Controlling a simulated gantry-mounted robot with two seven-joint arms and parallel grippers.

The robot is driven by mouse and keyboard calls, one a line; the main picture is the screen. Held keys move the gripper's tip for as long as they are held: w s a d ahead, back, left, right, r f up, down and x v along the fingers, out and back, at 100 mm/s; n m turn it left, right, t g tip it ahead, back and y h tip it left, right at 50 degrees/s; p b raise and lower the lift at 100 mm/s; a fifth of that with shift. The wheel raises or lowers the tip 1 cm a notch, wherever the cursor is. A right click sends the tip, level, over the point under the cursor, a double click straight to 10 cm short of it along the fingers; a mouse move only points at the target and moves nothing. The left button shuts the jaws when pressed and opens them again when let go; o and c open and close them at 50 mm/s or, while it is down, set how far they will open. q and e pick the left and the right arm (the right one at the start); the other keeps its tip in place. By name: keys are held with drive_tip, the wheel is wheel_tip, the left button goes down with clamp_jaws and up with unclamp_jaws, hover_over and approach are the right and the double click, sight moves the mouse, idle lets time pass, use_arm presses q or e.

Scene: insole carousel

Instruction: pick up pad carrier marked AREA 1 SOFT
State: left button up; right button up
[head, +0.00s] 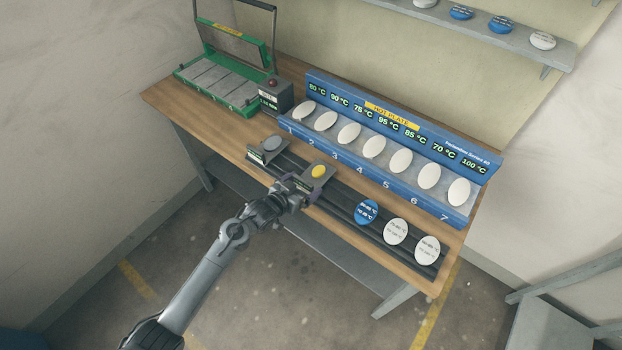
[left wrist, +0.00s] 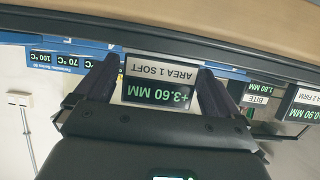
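The pad carrier marked AREA 1 SOFT is a grey plate with a round yellow pad (head: 318,171), on the dark rail along the table's front. In the left wrist view its upside-down label (left wrist: 158,80) reads AREA 1 SOFT and +3.60 MM. My left gripper (head: 296,187) is at the carrier's front, one finger on each side of the label. The fingers stand wide apart, with what look like narrow gaps at the label's edges; contact is hard to judge. My right gripper is not in view.
Another carrier with a grey pad (head: 272,144) sits left on the rail. White and blue discs (head: 366,211) stand at its right. The blue hot plate (head: 390,150) with several white ovals lies behind. A green press (head: 220,75) stands at the back left.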

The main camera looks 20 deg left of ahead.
use_arm(q)
drive_tip(key=c, duration=0.8)
drive_tip(key=shift+r, duration=0.15)
